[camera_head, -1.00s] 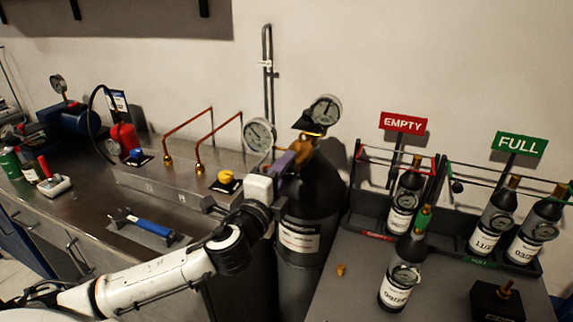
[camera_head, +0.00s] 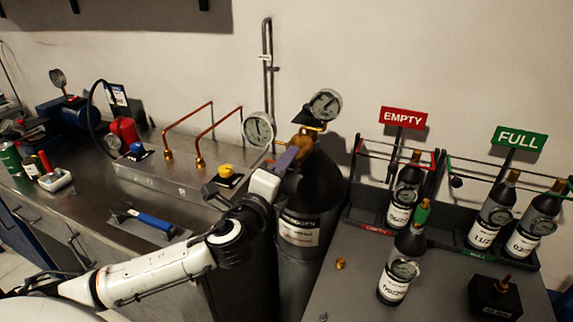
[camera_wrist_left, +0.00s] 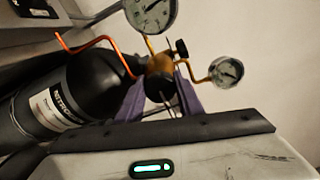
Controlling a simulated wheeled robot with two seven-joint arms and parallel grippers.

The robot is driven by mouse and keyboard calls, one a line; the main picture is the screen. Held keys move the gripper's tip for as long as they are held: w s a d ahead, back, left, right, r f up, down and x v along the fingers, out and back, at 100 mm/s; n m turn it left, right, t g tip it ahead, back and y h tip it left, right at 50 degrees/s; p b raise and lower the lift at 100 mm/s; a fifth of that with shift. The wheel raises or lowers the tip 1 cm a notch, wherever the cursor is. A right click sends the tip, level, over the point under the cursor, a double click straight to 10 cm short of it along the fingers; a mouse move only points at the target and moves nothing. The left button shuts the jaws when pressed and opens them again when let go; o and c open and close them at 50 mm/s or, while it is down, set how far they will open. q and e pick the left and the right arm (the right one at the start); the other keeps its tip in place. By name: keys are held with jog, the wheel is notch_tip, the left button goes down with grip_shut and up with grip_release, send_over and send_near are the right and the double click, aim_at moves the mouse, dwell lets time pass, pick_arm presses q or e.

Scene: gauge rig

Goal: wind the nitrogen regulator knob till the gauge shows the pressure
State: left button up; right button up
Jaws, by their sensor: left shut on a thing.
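The black nitrogen cylinder (camera_head: 318,205) stands between the bench and the grey table. Its brass regulator (camera_head: 303,142) carries two round white gauges, a left one (camera_head: 258,129) and a right one (camera_head: 325,104). In the left wrist view they show as a large gauge (camera_wrist_left: 150,12), cut by the top edge, and a smaller gauge (camera_wrist_left: 227,72). My left gripper (camera_head: 287,158) is at the front of the regulator. In the wrist view its purple fingers (camera_wrist_left: 160,97) are shut on the dark regulator knob (camera_wrist_left: 159,87), one on each side. The gauge figures are too small to read.
A steel bench at left holds copper pipes (camera_head: 212,124), a yellow knob (camera_head: 226,170) and a blue-handled tool (camera_head: 150,221). The grey table at right holds a loose bottle (camera_head: 398,268), a black block (camera_head: 495,298) and bottle racks marked EMPTY (camera_head: 403,118) and FULL (camera_head: 519,140).

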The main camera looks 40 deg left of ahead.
pick_arm(q)
jog(key=o, duration=1.1)
jog(key=shift+c, duration=0.2)
jog(key=b+v, duration=0.2)
jog(key=v, duration=0.8)
jog(key=shift+s, duration=0.15)
